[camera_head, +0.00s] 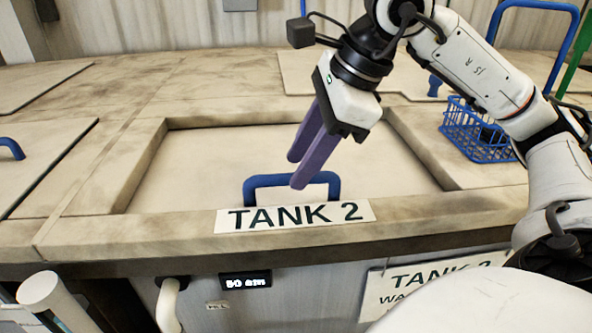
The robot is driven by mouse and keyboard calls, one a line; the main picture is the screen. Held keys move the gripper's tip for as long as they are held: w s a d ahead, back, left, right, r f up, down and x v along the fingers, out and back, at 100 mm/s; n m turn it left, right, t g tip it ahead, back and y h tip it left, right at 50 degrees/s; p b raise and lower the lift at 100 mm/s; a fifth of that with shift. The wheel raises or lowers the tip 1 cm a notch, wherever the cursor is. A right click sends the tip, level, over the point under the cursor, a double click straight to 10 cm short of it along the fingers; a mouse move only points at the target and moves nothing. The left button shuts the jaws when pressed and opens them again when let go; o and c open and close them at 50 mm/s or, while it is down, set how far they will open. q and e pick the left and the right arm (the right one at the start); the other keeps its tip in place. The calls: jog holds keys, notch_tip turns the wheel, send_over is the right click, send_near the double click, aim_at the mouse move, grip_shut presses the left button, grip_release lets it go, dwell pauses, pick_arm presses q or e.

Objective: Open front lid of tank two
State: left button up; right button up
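The front lid of tank two (230,160) is a pale, stained panel lying flat inside a recessed frame. Its blue handle (265,181) stands near the front edge, behind the "TANK 2" label (295,216). My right gripper (296,173) points down and left over the lid. Its two purple fingers are apart with nothing between them. The nearer fingertip overlaps the top bar of the handle in the picture; I cannot tell whether it touches. My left gripper is out of view.
A blue wire basket (478,130) stands on the top at the right. Another lid with a blue handle (11,148) is at the left. A display (245,281) and a white curved pipe (169,305) are on the front face.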

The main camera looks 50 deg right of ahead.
jog(key=shift+x, duration=1)
grip_shut()
